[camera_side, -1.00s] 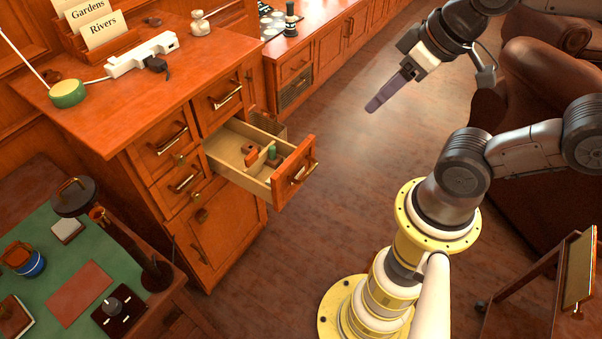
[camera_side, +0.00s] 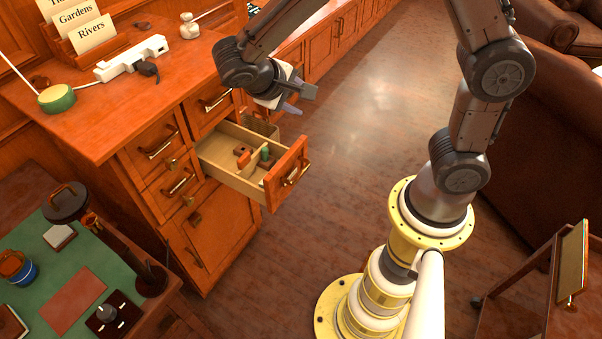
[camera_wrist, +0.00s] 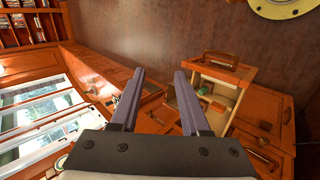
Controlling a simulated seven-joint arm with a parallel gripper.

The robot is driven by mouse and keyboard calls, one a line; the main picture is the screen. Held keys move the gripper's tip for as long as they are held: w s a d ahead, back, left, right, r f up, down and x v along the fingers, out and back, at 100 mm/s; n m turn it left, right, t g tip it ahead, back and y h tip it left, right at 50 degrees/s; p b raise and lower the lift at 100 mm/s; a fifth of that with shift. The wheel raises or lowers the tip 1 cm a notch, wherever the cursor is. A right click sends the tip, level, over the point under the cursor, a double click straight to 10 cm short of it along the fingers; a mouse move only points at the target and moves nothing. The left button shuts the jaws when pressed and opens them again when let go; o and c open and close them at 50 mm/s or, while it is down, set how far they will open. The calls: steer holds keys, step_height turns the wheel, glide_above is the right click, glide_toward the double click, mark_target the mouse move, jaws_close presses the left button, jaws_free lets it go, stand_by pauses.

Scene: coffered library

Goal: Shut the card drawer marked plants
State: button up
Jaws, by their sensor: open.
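One card drawer (camera_side: 233,176) stands pulled out from the wooden cabinet (camera_side: 214,240). It has a pale box, an orange-brown front with a metal handle (camera_side: 293,176), and small green and brown items inside. No label on it can be read, so I cannot tell whether it is the one marked plants. My gripper (camera_side: 292,100) is above and behind the drawer, apart from it. In the wrist view my two fingers (camera_wrist: 160,98) are spread with nothing held between them, and the open drawer (camera_wrist: 238,78) lies to their right.
Cards reading Gardens and Rivers (camera_side: 78,22) stand in a holder on the cabinet top, with a white power strip (camera_side: 132,58) and a green round thing (camera_side: 57,97). A green-topped desk (camera_side: 50,250) is at the lower left. The floor right of the drawer is clear.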

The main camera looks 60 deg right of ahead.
steer(key=w+a+f+n+h, duration=0.2)
steer(key=a+f, duration=0.2)
steer(key=f, duration=0.2)
steer(key=n+t+h, duration=0.4)
steer(key=n+t, duration=0.1)
steer(key=n, duration=0.4)
glide_toward(301, 172)
steer(key=x, duration=1)
steer(key=shift+f, duration=0.3)
jaws_close()
